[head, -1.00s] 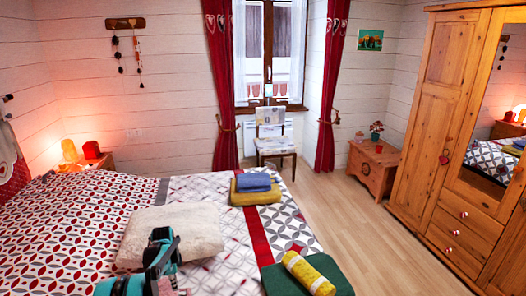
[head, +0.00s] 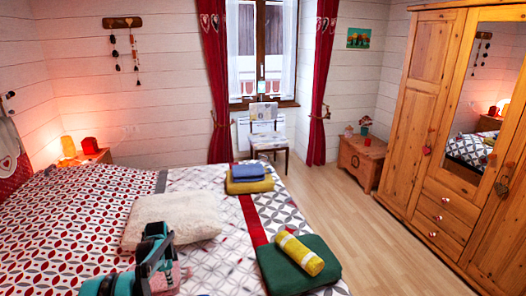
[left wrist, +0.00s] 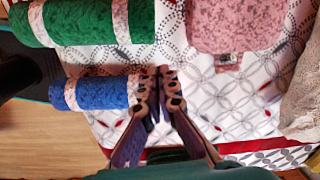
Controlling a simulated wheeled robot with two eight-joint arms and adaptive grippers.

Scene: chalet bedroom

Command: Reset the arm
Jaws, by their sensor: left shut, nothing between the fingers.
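My left gripper (head: 158,252) shows in the head view above the near part of the bed (head: 90,215), in front of the cream cushion (head: 172,220). In the left wrist view its fingers (left wrist: 166,76) are together with nothing between them. They point over the patterned bedcover, beside a blue rolled towel (left wrist: 103,92). I cannot tell whether they touch that towel. A pink folded cloth (left wrist: 235,25) lies ahead to the right, and it shows partly behind my arm in the head view (head: 180,275). My right gripper is in neither view.
A green rolled towel (left wrist: 85,22) lies beyond the blue one. A yellow roll (head: 298,254) rests on a green folded cloth (head: 285,275), and a blue cloth (head: 248,173) on a yellow one (head: 249,186). Wooden floor (head: 350,215) is clear between bed and wardrobe (head: 455,130).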

